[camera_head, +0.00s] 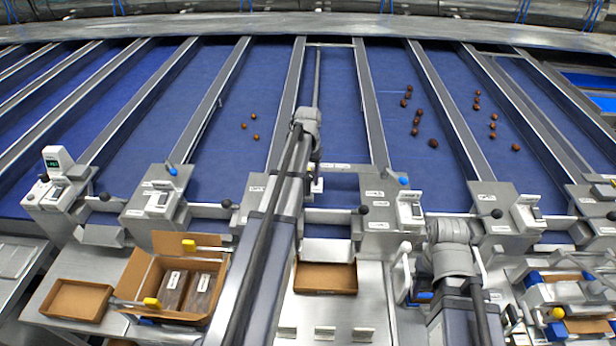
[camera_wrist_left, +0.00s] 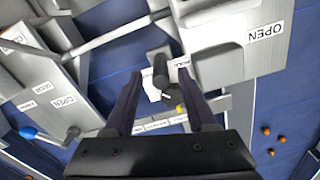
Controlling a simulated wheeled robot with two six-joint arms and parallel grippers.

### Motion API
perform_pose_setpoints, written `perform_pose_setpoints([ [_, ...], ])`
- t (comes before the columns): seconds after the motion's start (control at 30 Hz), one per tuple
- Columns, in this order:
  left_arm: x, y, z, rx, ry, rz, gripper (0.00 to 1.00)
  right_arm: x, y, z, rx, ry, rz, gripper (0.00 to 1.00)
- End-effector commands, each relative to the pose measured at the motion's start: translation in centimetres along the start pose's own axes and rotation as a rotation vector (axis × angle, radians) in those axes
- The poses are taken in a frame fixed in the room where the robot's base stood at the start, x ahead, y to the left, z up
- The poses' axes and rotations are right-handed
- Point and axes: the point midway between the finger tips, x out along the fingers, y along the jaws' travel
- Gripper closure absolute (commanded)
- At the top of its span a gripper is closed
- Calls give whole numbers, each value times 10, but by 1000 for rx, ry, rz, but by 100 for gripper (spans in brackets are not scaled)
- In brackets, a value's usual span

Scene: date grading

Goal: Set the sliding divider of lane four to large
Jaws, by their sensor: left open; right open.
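My left gripper (camera_wrist_left: 160,78) is open in the left wrist view, with two dark fingers. A black knob (camera_wrist_left: 160,72) shows between the fingertips; I cannot tell whether they touch it. A pale label strip (camera_wrist_left: 160,124) runs below the knob between the fingers. In the head view my left forearm covers this gripper and the spot it works at. Other lane dividers have black ball knobs, such as one just right of my forearm (camera_head: 363,210). No lane number is readable.
Grey rails separate blue lanes with loose dates (camera_head: 256,137). A metal box with a blue knob (camera_head: 403,181) stands right of my left arm. An open carton (camera_head: 140,278) and a shallow brown tray (camera_head: 326,290) stand in front. Another blue knob shows in the wrist view (camera_wrist_left: 28,132).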

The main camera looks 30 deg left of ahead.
Motion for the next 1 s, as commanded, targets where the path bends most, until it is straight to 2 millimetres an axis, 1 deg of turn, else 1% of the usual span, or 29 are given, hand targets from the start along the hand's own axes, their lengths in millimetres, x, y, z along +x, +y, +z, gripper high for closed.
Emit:
perform_pose_setpoints([
  [0.03, -14, 0, 0, 0, 0, 0, 44, -14, 1, 1, 0, 0, 0, 50],
  [0.2, -27, 0, 0, 0, 0, 0, 44, -27, 3, 2, -2, -1, 0, 50],
  [0.77, -27, 0, 0, 0, 0, 0, 44, -27, 3, 2, -2, -1, 0, 50],
  [0.87, -36, 0, 0, 0, 0, 0, 44, -36, 3, 2, 0, -1, 0, 50],
  [1.0, -64, 0, 0, 0, 0, 0, 44, -64, 6, 4, 7, -2, -1, 50],
])
